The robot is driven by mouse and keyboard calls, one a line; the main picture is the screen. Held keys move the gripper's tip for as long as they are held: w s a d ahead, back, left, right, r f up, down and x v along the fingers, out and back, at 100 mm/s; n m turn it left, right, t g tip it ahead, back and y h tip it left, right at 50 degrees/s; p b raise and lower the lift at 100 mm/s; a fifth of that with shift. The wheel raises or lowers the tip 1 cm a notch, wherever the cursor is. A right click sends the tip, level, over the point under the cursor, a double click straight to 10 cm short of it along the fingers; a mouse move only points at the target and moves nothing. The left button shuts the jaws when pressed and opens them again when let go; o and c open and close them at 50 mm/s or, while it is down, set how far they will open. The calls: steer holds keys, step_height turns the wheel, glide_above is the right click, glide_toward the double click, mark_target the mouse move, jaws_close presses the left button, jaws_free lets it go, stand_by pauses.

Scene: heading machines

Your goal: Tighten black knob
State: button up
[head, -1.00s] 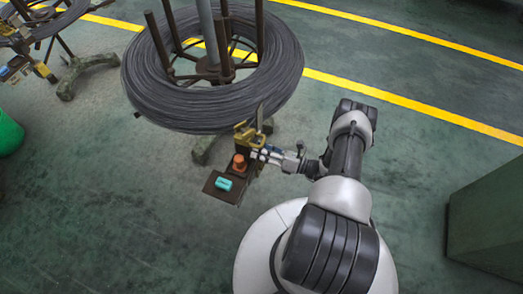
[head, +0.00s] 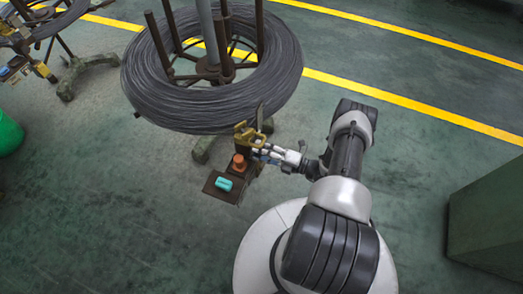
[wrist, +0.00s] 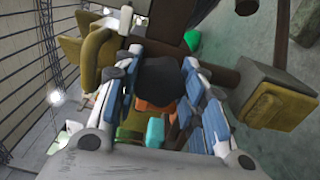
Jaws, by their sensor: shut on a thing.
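The black knob (wrist: 165,78) shows as a dark rounded shape between the blue-padded fingers of my gripper (wrist: 165,92) in the wrist view. The fingers are shut on it. In the head view my gripper (head: 268,153) reaches in from the right to the yellow-brown fitting (head: 247,134) below the wire coil. The knob itself is hidden or too small to make out in the head view.
An orange knob-like part (head: 238,162) and a turquoise part (head: 224,184) are on the brown base plate (head: 213,189). The large wire coil (head: 165,113) stands just behind. A green cabinet (head: 488,215) is at the right.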

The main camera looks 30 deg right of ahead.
steer(key=shift+m, duration=0.4)
steer(key=o, duration=1.1)
steer(key=shift+s, duration=0.1)
steer(key=v, duration=1.2)
